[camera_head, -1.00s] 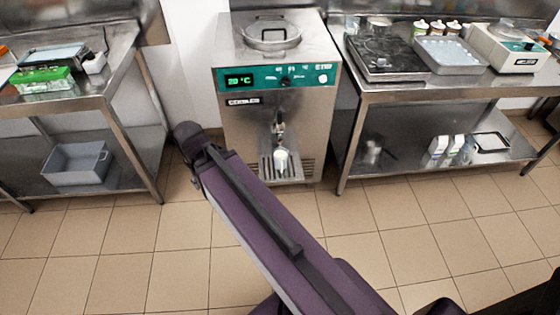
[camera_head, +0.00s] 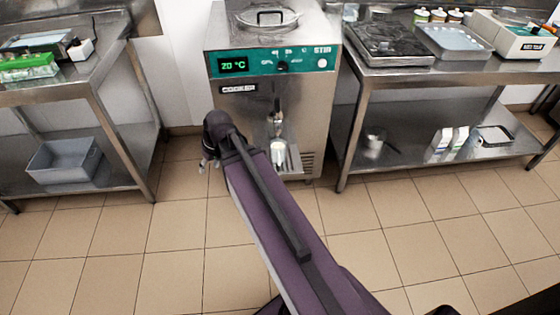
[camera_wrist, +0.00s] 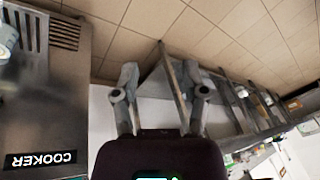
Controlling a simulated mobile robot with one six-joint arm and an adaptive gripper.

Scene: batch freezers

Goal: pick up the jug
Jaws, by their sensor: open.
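A small shiny jug-like vessel (camera_head: 278,153) stands under the spout at the front of the steel cooker (camera_head: 235,118). A pale rounded part, probably this vessel, shows at the left edge of the wrist view (camera_wrist: 6,38). Another metal vessel (camera_head: 375,141) stands on the lower shelf of the right table; I cannot tell for certain which is the jug. My gripper (camera_wrist: 160,78) is open and empty, its two fingers apart. In the head view its fingertips (camera_head: 210,161) show small at the arm's end, left of the cooker's front and apart from both vessels.
The left table (camera_head: 125,150) holds a grey bin (camera_head: 64,172) on its lower shelf and a green box (camera_head: 28,68) on top. The right table (camera_head: 350,140) carries a burner unit (camera_head: 390,45), a tray (camera_head: 452,42) and a white machine (camera_head: 512,35). The tiled floor between is clear.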

